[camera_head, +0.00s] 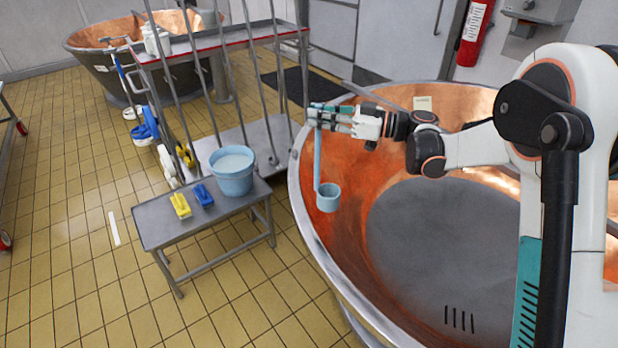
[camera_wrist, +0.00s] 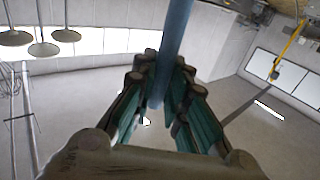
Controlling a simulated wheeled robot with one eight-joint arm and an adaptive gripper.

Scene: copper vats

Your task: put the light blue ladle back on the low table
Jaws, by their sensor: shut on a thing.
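The light blue ladle (camera_head: 318,165) hangs upright, with its cup (camera_head: 328,198) at the bottom, inside the near copper vat close to its left wall. My gripper (camera_head: 318,115) is shut on the top of the ladle's handle. The handle also shows between the fingers in the wrist view (camera_wrist: 172,45). The low table (camera_head: 160,221) is a grey metal bench left of the vat. On it are a light blue bucket (camera_head: 232,180), a yellow brush (camera_head: 180,205) and a blue brush (camera_head: 204,195).
The copper vat's rim (camera_head: 305,225) stands between the ladle and the low table. A tall metal trolley (camera_head: 215,42) with upright bars is behind the table. Another copper vat (camera_head: 100,68) stands at the back left. The table's front left part is bare.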

